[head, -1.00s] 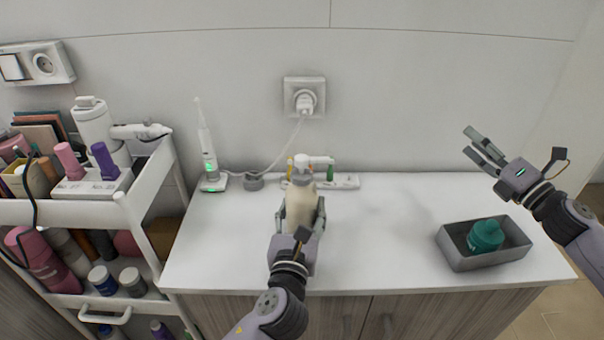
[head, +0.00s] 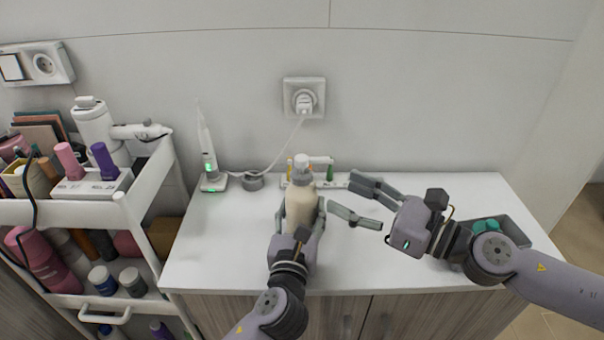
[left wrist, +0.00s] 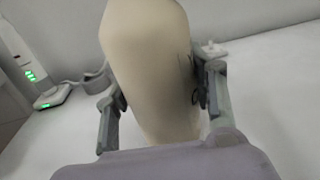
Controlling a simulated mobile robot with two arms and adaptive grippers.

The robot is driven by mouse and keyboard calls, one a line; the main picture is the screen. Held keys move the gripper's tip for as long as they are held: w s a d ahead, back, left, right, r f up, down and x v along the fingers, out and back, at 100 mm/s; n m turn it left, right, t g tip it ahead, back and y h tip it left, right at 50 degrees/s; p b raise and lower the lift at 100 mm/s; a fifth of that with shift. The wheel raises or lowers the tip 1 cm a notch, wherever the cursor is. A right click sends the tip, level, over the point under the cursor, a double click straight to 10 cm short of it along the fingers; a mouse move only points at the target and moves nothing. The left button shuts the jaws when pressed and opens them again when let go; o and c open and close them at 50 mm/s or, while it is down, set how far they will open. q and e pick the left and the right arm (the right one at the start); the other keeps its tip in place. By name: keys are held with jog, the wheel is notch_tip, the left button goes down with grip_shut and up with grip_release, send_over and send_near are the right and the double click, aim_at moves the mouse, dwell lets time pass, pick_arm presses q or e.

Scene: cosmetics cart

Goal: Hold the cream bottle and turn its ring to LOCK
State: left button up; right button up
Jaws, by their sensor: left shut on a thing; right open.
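The cream bottle (head: 300,207) stands upright near the middle of the counter, with a white pump top (head: 303,162). The ring (head: 302,182) below the pump is small, and I cannot read any LOCK mark. My left gripper (head: 301,214) is shut on the bottle's body from the front. In the left wrist view the cream body (left wrist: 150,70) sits between the two fingers, and its top is cut off. My right gripper (head: 343,197) is open and empty, just right of the bottle, with its fingers pointing left towards it, apart from it.
A grey tray (head: 517,232) with a teal item (head: 487,226) is partly hidden behind my right arm. A lit electric toothbrush (head: 207,155) stands at left rear. A white cart (head: 140,205) with cosmetics stands left of the counter.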

aim_at(311, 179)
jog(key=x, duration=1)
jog(key=shift+w+a, duration=0.1)
jog(key=shift+a, duration=0.1)
jog(key=shift+c, duration=0.5)
jog(key=c, duration=1.1)
